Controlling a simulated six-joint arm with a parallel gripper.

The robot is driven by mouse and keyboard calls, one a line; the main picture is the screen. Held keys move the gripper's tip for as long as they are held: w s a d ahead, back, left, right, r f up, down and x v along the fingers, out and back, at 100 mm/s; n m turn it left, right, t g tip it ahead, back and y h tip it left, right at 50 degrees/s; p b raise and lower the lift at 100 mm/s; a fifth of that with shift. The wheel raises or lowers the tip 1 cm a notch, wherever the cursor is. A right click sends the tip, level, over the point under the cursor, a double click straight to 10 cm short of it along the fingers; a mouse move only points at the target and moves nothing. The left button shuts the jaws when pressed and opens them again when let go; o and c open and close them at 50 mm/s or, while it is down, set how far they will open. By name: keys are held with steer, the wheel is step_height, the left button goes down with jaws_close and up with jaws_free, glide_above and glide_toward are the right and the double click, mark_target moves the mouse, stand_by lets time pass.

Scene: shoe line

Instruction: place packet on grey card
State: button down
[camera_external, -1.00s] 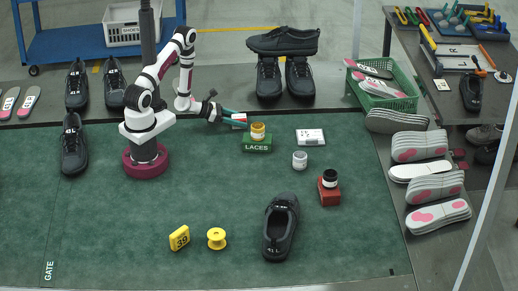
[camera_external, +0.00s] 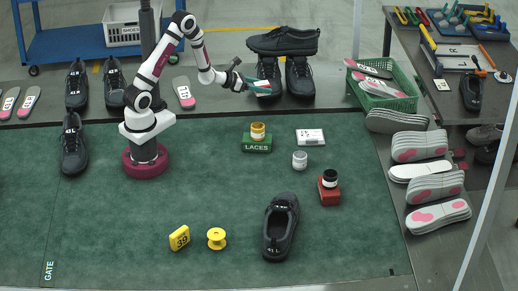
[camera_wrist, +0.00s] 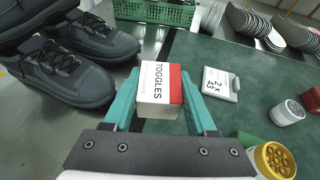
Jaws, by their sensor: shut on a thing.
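My gripper (camera_external: 262,86) is shut on a small white and red packet. The packet (camera_wrist: 160,83) reads "TOGGLES" in the wrist view and sits between the two teal fingers. In the external view it is held up in the air, in front of the black shoes at the back, and is partly hidden by the fingers.
The green LACES block (camera_external: 257,146) carries a yellow-lidded jar (camera_external: 258,130). A grey jar (camera_external: 300,159) stands just in front of the card. A red block (camera_external: 329,195) with a dark-lidded jar is further forward. Black shoes (camera_external: 299,78) stand behind the mat.

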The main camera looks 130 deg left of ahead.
steer(key=w+a+r+n+g+y, duration=0.1)
steer(key=w+a+r+n+g, duration=0.1)
steer(key=w, duration=0.4)
steer(key=w+a+r+n+g+y, duration=0.1)
steer(key=w+a+r+n+g, duration=0.15)
steer(key=w, duration=0.35)
steer(key=w+d+f+n+g, duration=0.2)
steer(key=w+d+g, duration=0.1)
steer(key=w+d, duration=1)
glide_above(310, 137)
step_height(310, 137, down, 7)
steer(key=shift+f, duration=0.1)
step_height(310, 137, down, 3)
steer(key=shift+a+f, duration=0.1)
steer(key=shift+a, duration=0.05)
steer(key=shift+f, duration=0.35)
